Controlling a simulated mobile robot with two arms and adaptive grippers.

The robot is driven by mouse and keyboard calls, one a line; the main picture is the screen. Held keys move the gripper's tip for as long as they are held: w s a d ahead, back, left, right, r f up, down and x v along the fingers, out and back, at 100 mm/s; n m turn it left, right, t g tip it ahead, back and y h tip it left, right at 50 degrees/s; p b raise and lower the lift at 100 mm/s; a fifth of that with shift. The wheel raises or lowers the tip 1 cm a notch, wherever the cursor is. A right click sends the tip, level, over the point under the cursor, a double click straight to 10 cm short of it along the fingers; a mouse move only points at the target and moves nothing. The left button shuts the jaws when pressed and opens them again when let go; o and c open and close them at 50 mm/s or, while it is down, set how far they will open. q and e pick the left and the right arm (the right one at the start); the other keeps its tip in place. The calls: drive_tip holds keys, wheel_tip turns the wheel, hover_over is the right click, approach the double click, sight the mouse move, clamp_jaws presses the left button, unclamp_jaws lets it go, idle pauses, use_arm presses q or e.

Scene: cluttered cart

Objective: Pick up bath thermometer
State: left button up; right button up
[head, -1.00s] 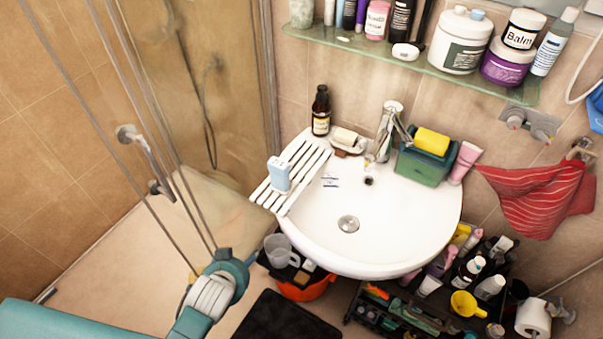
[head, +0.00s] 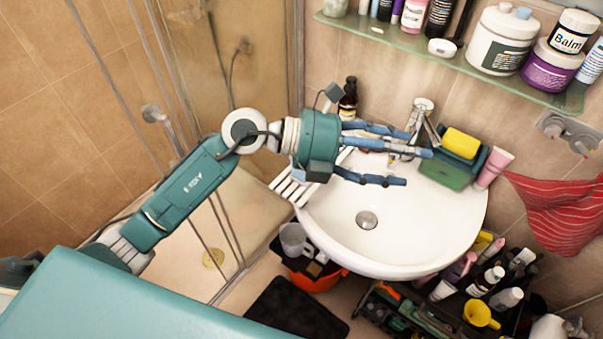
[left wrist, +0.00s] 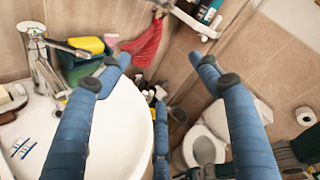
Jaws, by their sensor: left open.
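I cannot identify the bath thermometer for certain. A light blue upright item (head: 299,176) on the white slatted rack (head: 288,190) is mostly hidden behind my left gripper in the head view. Small blue-and-white pieces (left wrist: 22,148) lie on the sink's left rim in the left wrist view. My left gripper (head: 408,158) is open, its blue fingers spread above the white sink (head: 425,225) and pointing right towards the tap; nothing shows between them. The fingers also show in the left wrist view (left wrist: 158,75). My right gripper is not in view.
A tap (head: 422,115), a green holder with a yellow sponge (head: 461,143) and a pink tube (head: 494,166) stand at the sink's back. A dark bottle (head: 348,95) is behind my gripper. A glass shelf (head: 450,60) hangs above. A crowded cart (head: 400,320) stands below.

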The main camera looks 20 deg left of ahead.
use_arm(q)
drive_tip(key=w+a+f+m+y, duration=0.2)
drive_tip(key=w+a+f+y, duration=0.2)
drive_tip(key=a+f+y, duration=0.45)
drive_tip(key=w+a+f+n+y, duration=0.1)
drive_tip(key=a+y, duration=0.1)
drive_tip(key=a, duration=0.6)
drive_tip(key=w+a+f+n+y, duration=0.1)
drive_tip(key=w+a+y, duration=0.15)
drive_tip(key=a, duration=0.45)
drive_tip(key=p+x, duration=0.1)
drive_tip(key=x, duration=0.2)
drive_tip(key=p+x, duration=0.1)
drive_tip(key=x, duration=0.1)
drive_tip(key=p+x, duration=0.1)
drive_tip(key=x, duration=0.2)
drive_tip(key=shift+s+d+f, duration=0.2)
drive_tip(key=shift+d+f, duration=0.15)
drive_tip(key=shift+f, duration=0.05)
drive_tip(key=shift+w+f+p, duration=0.2)
drive_tip(key=shift+f+p, duration=0.1)
drive_tip(key=shift+f, duration=0.2)
clamp_jaws()
